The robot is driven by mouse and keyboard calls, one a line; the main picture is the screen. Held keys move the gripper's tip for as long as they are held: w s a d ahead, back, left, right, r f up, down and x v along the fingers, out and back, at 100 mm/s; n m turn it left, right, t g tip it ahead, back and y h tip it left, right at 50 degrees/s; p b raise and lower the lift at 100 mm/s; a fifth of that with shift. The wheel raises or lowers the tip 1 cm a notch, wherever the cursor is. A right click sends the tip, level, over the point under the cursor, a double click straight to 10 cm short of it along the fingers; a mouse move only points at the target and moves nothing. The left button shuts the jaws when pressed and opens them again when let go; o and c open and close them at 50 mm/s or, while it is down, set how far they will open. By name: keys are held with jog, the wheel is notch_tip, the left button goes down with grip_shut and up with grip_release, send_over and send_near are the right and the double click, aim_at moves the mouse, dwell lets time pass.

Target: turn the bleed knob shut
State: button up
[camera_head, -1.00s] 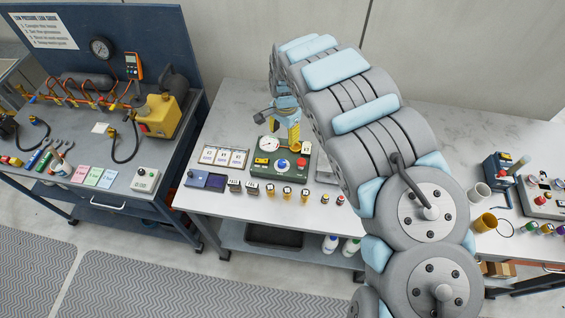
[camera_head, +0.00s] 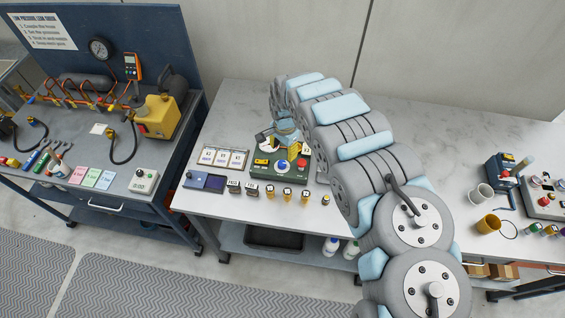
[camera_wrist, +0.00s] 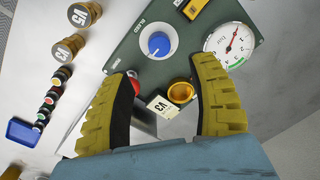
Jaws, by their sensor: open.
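The blue bleed knob (camera_wrist: 158,45) with a white skirt sits on a dark green panel (camera_wrist: 128,50) marked BLEED in the wrist view. It also shows in the head view (camera_head: 282,167), just in front of my gripper. In the wrist view my gripper (camera_wrist: 166,72) is open, its yellow, black-padded fingers spread wide. The knob lies beyond the fingertips, between their lines, with nothing held. The dial gauge (camera_wrist: 229,44) is by the right fingertip. In the head view my wrist partly hides the gauge and the fingers.
A red button (camera_wrist: 134,86) is partly hidden behind the left finger. Several labelled knobs (camera_head: 270,191) stand along the table front.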

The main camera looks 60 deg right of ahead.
aim_at(282, 163)
jog(key=shift+w+f, duration=0.1)
jog(key=shift+f, duration=2.85)
jog(key=shift+w+f+b, duration=0.2)
jog(key=shift+f+b, duration=0.1)
jog(key=shift+f, duration=0.2)
jog(key=shift+s+f, duration=0.1)
jog(key=shift+f, duration=0.65)
grip_shut()
